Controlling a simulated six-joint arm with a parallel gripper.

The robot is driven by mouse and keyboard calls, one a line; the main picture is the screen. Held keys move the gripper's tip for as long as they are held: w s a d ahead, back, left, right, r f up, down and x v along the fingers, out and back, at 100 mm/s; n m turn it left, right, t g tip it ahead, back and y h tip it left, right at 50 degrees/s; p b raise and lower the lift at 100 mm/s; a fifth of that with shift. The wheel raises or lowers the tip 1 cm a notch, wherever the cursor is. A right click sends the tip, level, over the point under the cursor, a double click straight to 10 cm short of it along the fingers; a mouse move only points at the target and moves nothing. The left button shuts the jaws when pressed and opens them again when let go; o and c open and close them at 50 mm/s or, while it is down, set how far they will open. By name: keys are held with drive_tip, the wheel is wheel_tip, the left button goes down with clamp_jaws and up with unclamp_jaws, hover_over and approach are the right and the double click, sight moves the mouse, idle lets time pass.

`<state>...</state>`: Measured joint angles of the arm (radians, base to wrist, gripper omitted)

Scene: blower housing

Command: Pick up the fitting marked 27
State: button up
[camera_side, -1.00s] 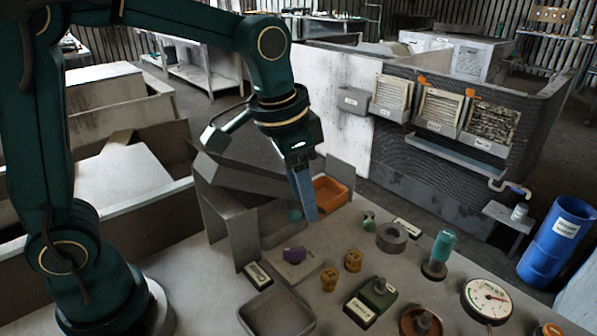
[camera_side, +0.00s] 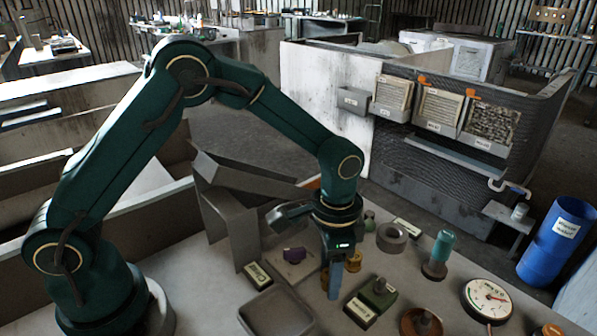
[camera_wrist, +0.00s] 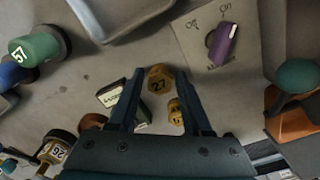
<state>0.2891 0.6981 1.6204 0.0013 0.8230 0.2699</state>
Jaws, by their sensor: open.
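The fitting marked 27 (camera_wrist: 158,80) is a yellow piece with a dark number, standing on the table. In the wrist view it shows between the tips of my gripper (camera_wrist: 160,75), with a gap on either side. My gripper is open and empty, pointing down. In the side view my gripper (camera_side: 335,292) stands at the fitting and hides most of it; a sliver of yellow (camera_side: 324,280) shows at its left. I cannot tell how far the fingertips are above the table. A second yellow fitting (camera_wrist: 175,111) stands close by, its mark hard to read; in the side view it (camera_side: 355,260) is just behind the gripper.
A grey tray (camera_side: 276,314) lies to the front left. A purple knob (camera_side: 294,254) on a plate is behind it. A grey ring (camera_side: 391,237) lies behind.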

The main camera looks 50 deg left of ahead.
drive_tip(key=shift+c, duration=0.3)
clamp_jaws()
